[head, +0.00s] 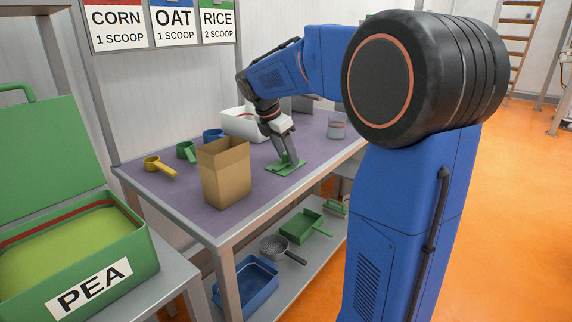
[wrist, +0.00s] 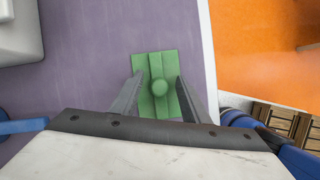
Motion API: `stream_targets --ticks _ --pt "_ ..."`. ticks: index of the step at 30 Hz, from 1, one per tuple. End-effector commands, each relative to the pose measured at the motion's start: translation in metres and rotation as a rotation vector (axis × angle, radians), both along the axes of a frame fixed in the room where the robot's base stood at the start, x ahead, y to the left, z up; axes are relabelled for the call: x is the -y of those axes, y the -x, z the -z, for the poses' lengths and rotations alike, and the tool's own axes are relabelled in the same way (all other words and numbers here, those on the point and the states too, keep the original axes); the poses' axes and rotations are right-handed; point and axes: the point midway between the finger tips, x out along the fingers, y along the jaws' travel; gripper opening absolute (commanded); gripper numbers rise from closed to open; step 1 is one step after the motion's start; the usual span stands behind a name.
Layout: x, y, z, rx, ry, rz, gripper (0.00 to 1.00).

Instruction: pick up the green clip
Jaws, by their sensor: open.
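The green clip (wrist: 152,66) lies flat on the purple table top (wrist: 90,60), close to the table's edge. In the head view the green clip (head: 285,168) sits right of the cardboard box. In the head view my gripper (head: 287,157) points down at the clip. I cannot tell whether the fingers touch it.
An open cardboard box (head: 225,175) stands left of the clip. A yellow scoop (head: 158,166), a green scoop (head: 187,151), a blue scoop (head: 212,135) and a white bin (head: 240,124) are behind. A clear container (head: 337,125) stands to the right. A lower shelf holds trays.

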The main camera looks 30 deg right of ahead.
Motion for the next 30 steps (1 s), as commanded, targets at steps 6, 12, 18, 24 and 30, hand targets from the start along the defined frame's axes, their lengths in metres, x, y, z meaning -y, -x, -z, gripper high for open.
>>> stream_targets --ticks 6,12,18,24,30 --pt "0.001 0.000 0.002 0.001 0.000 0.000 0.42" --pt "0.001 0.000 0.002 0.000 0.000 0.000 0.06" --pt "0.001 0.000 0.002 0.000 0.000 0.000 0.00" --pt "0.001 0.000 0.002 0.000 -0.001 0.000 0.00" --pt "0.001 -0.001 -0.015 0.002 0.000 0.000 0.00"
